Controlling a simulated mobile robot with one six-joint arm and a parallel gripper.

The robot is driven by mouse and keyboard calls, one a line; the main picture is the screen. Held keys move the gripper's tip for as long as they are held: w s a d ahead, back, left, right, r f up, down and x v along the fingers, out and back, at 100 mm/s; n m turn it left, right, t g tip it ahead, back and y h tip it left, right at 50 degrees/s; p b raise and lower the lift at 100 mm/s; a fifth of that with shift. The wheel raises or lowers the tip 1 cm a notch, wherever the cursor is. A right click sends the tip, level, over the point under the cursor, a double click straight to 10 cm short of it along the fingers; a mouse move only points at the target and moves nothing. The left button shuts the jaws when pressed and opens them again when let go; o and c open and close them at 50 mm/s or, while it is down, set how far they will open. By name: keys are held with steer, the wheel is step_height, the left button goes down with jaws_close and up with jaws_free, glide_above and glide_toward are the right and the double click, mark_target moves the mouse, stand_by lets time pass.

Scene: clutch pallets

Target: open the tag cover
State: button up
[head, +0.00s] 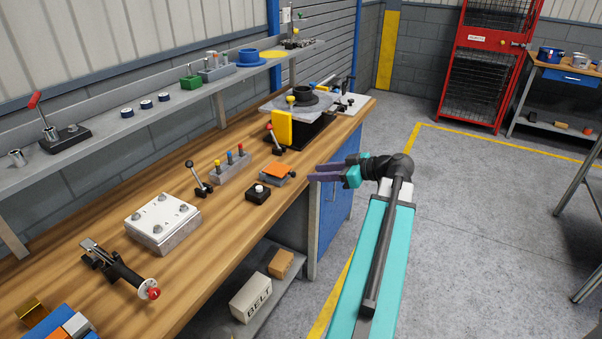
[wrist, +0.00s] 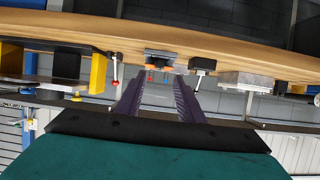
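A small grey block with an orange flap on top (head: 277,173) sits near the front edge of the wooden bench. It looks like the tag cover, though I see no label. The flap appears to lie down over the block. My gripper (head: 312,172) is to its right, just off the bench edge, with two purple fingers apart and nothing between them. In the wrist view, which looks upside down, the grey block (wrist: 162,54) shows ahead, in line with the gap between the fingers (wrist: 158,80). I see no contact.
A black block with a white button (head: 258,192) stands to the front left of the orange-topped block. A red-knobbed lever (head: 275,141) and a yellow plate (head: 282,128) stand behind. A peg block (head: 231,168) is to the left. The floor right of the bench is clear.

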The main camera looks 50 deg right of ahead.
mark_target(294, 174)
steer(key=shift+p+x, duration=0.75)
steer(key=shift+x, duration=3.1)
steer(key=shift+c, duration=0.3)
jaws_close()
steer(key=shift+a, duration=0.1)
steer(key=shift+r, duration=0.1)
